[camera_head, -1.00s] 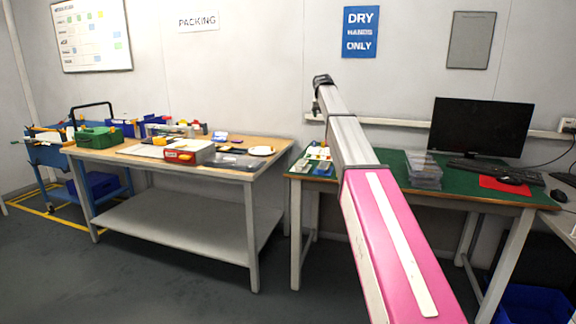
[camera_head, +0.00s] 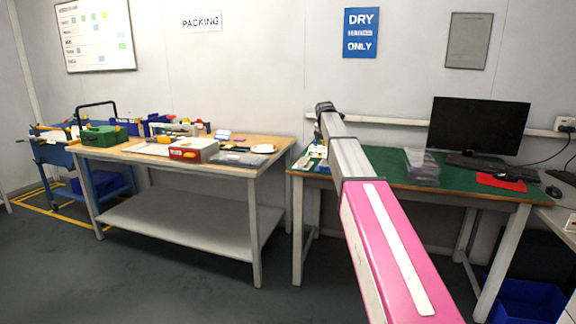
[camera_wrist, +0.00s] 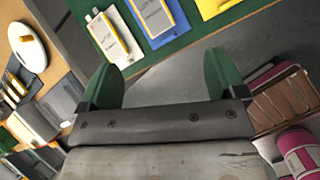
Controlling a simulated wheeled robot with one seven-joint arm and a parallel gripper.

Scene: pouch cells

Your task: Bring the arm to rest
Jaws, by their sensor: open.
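My arm reaches forward over the green-topped desk in the head view, with its pink and grey links in front. My gripper is at the far end and its fingers are hidden there. In the wrist view my gripper (camera_wrist: 163,85) shows two green fingertips spread apart, with nothing between them but grey floor. Pouch cells on coloured pads lie on the green desk beyond the fingers: one on white (camera_wrist: 113,34), one on blue (camera_wrist: 153,15) and one on yellow (camera_wrist: 212,5).
A wooden-topped packing table (camera_head: 128,157) with a red box (camera_head: 194,149) and a green case (camera_head: 104,136) stands left. The green desk (camera_head: 392,174) carries clear trays (camera_head: 422,167), a monitor (camera_head: 478,126) and a red mat (camera_head: 501,182). A blue cart (camera_head: 52,152) stands far left. Open floor lies in front.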

